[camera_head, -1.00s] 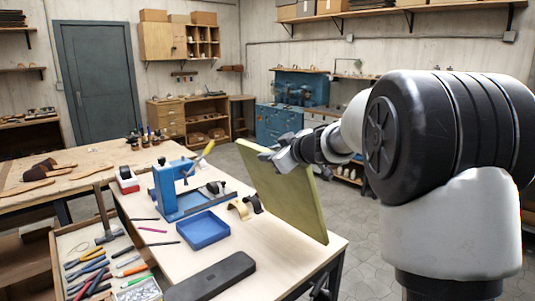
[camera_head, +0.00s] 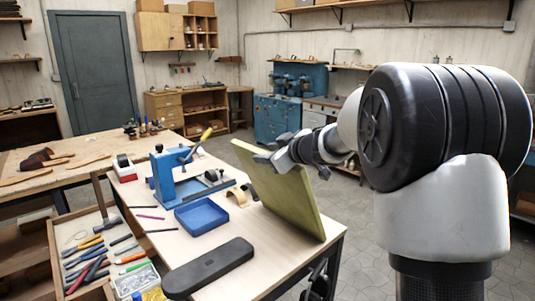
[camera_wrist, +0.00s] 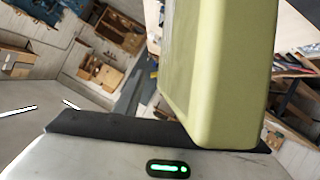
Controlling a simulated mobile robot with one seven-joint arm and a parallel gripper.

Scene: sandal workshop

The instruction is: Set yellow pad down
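The yellow pad (camera_head: 279,194) is a large flat olive-yellow slab. In the head view it stands on edge, tilted, over the right end of the light wooden table (camera_head: 185,249). Its lower corner is close to the tabletop; I cannot tell whether it touches. My gripper (camera_head: 279,160) is at the pad's upper right edge and appears shut on it. In the wrist view the pad (camera_wrist: 218,75) rises right in front of the gripper body and fills the middle right; the fingertips are hidden there.
On the table stand a blue press (camera_head: 176,182), a blue tray (camera_head: 202,215) and a long black case (camera_head: 208,268), all left of the pad. An open drawer of tools (camera_head: 62,238) is at the left. Clear tabletop lies between the case and the pad.

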